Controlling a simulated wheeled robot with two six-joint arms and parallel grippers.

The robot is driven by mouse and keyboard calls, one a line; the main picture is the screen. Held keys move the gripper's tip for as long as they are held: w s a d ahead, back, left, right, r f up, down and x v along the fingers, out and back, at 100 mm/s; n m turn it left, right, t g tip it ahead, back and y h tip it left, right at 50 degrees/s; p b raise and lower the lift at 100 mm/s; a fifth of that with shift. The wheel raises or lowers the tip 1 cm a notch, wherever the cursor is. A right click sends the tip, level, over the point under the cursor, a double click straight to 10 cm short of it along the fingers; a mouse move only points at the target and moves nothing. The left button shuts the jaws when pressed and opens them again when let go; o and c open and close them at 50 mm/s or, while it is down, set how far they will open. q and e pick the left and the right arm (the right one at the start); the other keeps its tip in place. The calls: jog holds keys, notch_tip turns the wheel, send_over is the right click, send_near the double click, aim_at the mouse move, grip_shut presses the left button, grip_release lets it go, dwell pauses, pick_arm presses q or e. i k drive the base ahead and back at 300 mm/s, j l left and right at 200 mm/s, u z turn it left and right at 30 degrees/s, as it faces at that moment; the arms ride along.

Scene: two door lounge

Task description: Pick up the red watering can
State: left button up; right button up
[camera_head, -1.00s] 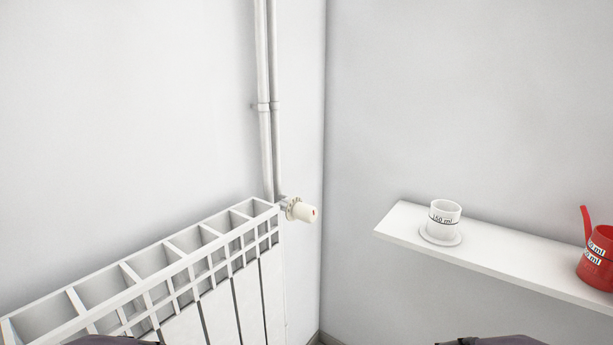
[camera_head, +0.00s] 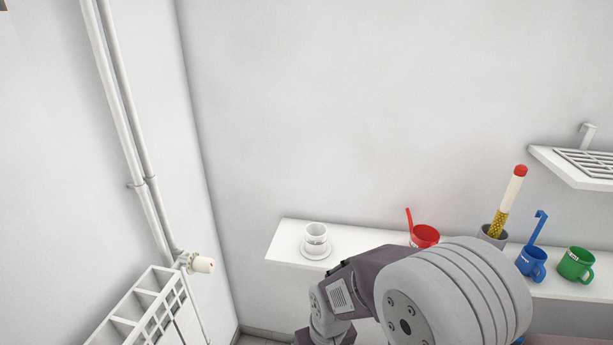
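The red watering can (camera_head: 425,236) stands on the white wall shelf (camera_head: 284,240), with its thin spout sticking up on its left. Its lower part is hidden behind my arm, which rises large in front of the shelf. The arm's links cover the bottom middle and right of the view. No gripper fingers show for either arm, so neither gripper can be placed relative to the can.
A white cup on a saucer (camera_head: 316,248) stands left of the can. Right of it are a grey pot (camera_head: 492,236) holding a red-tipped stick, a blue can (camera_head: 531,263) and a green mug (camera_head: 576,264). A white rack (camera_head: 580,166) hangs upper right. A radiator (camera_head: 135,312) is at lower left.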

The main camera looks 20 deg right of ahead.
aim_at(424, 236)
jog(key=z, duration=1.8)
jog(key=i+j, duration=0.35)
jog(key=j, duration=0.3)
jog(key=i+j, duration=0.2)
jog(key=j+z, duration=0.05)
jog(key=j, duration=0.05)
